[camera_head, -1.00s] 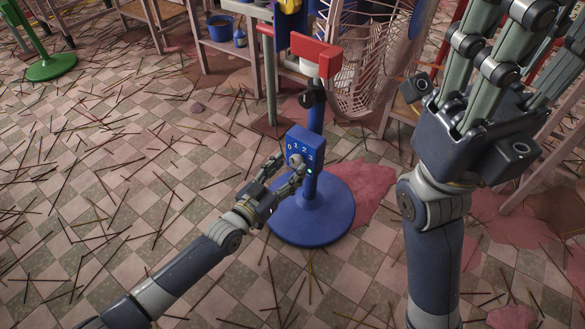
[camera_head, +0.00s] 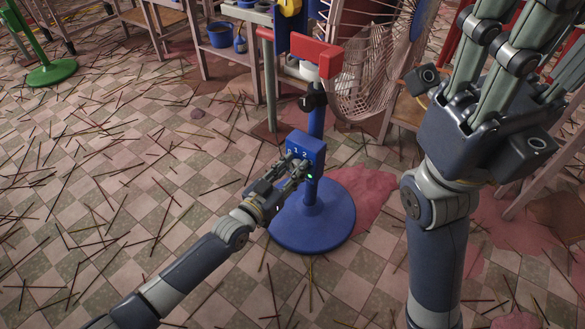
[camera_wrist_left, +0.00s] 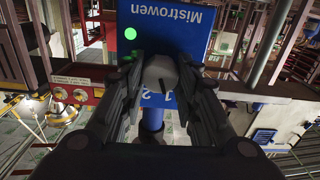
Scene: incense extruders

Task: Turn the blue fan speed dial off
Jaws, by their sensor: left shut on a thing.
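The blue fan stand has a round blue base (camera_head: 312,222) and a blue control box (camera_head: 309,148) with white numbers on its pole. In the left wrist view, the box's blue face (camera_wrist_left: 170,32) shows upside-down lettering, a lit green light (camera_wrist_left: 130,34), and the digits 1 and 2. The grey dial (camera_wrist_left: 159,73) sits between the fingers of my left gripper (camera_head: 296,168), which is shut on it. The fingers hide part of the dial and some numbers. My right gripper is at the upper right, its fingertips past the top edge.
A fan guard (camera_head: 362,75) and wooden shelf stand behind. A blue bucket (camera_head: 220,31) is at the back. Thin sticks litter the tiled floor (camera_head: 130,180); a green stand (camera_head: 50,72) is at the left.

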